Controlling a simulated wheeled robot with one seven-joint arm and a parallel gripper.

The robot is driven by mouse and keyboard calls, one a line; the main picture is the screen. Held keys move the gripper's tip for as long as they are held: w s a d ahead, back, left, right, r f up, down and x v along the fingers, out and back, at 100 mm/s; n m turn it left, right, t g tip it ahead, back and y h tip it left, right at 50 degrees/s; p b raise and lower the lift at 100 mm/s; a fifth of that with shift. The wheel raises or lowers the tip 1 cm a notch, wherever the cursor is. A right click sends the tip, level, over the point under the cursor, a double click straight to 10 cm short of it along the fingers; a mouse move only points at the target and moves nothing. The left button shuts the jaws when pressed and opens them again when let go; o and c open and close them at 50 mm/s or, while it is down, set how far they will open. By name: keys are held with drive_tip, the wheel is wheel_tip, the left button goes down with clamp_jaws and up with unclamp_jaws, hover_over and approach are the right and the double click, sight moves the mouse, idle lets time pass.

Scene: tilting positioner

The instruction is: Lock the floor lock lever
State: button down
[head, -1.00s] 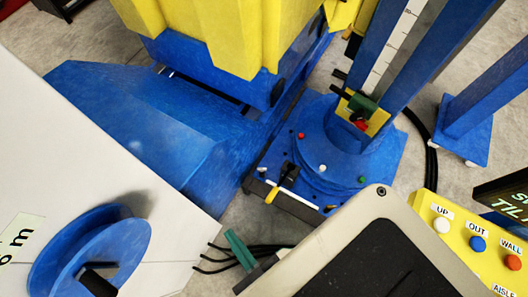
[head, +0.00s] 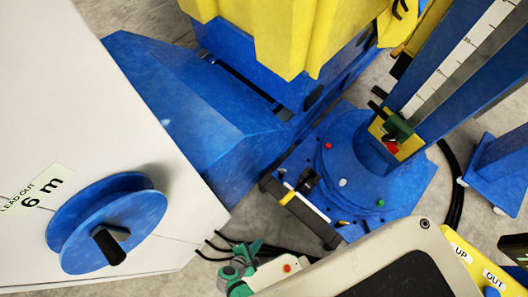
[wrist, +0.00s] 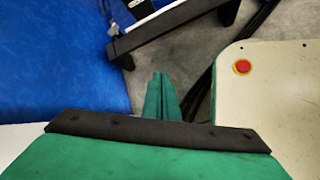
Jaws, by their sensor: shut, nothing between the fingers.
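The floor lock lever (head: 305,182), apparently the short black handle with a yellow part, is at the near-left corner of the blue base plate (head: 375,222) in the head view. A white strip on a dark bar runs beside it. My gripper (head: 254,247) is low in the head view, below and left of the lever and apart from it. In the wrist view its green fingers (wrist: 161,80) are together with nothing between them. The dark bar (wrist: 175,25) with its white strip lies ahead of the fingertips. The lever itself is not clear there.
A white cabinet with a blue handwheel (head: 108,222) stands at left. A blue housing (head: 190,110) lies behind it. Black cables (head: 222,245) cross the floor near my gripper. A cream panel with a red button (wrist: 242,67) is close at the fingers' right.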

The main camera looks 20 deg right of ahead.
drive_tip(key=w+d+r+n+h, duration=0.4)
drive_tip(key=w+h, duration=0.2)
drive_tip(key=w, duration=0.1)
drive_tip(key=shift+w+d+r+t, duration=0.25)
drive_tip(key=shift+w+r+t, duration=0.05)
drive_tip(key=shift+w, duration=0.05)
drive_tip(key=w+d, duration=0.3)
drive_tip(key=d, duration=0.8)
drive_tip(key=shift+f, duration=0.2)
drive_tip(key=shift+w+d+r, duration=0.1)
drive_tip(key=shift+w+d, duration=0.05)
drive_tip(key=shift+d, duration=0.05)
